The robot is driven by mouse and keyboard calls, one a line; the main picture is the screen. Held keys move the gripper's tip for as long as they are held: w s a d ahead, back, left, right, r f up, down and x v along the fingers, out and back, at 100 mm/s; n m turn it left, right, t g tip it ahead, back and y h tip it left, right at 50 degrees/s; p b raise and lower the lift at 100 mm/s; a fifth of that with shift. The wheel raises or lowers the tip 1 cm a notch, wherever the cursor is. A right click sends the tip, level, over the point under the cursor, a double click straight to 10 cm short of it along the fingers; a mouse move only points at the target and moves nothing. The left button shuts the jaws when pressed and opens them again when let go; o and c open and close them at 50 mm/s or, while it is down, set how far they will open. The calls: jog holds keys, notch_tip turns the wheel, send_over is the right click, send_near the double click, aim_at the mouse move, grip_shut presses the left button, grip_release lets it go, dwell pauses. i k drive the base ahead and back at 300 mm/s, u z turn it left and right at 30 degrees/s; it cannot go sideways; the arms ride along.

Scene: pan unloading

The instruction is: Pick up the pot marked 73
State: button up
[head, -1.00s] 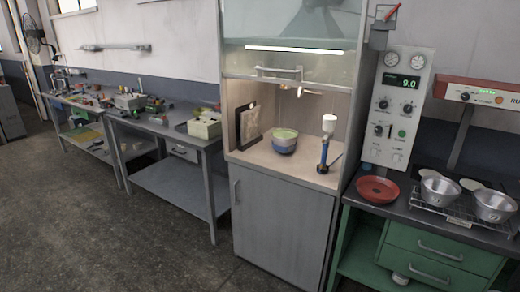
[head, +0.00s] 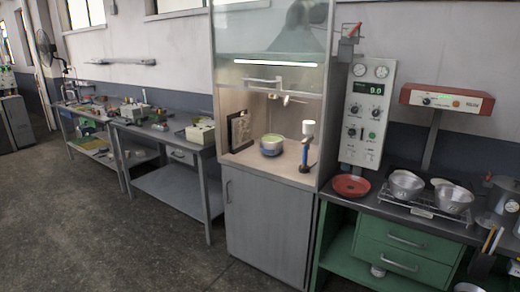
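Two silvery metal pots stand on a wire rack (head: 425,212) on the green bench at the right. The left pot (head: 405,184) and the right pot (head: 453,199) are close together. Dark marks on their sides are too small to read, so I cannot tell which is 73. Pale round lids or discs show partly behind them. Another grey metal vessel (head: 497,219) stands farther right, partly cut by the picture edge. My gripper is not in view.
A red dish (head: 351,185) lies left of the rack. A red-topped heater or lamp unit (head: 446,99) stands behind the pots on a post. A fume cupboard (head: 268,215) holds a bowl (head: 272,146) and a burner. Open floor (head: 110,235) lies at left front.

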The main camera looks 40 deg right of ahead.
aim_at(269, 141)
jog(key=u, duration=0.25)
jog(key=i, duration=1)
jog(key=u, duration=0.35)
jog(key=i, duration=1.55)
jog(key=z, duration=0.55)
jog(key=i, duration=0.6)
jog(key=z, duration=0.8)
jog(key=i, duration=0.6)
jog(key=z, duration=0.35)
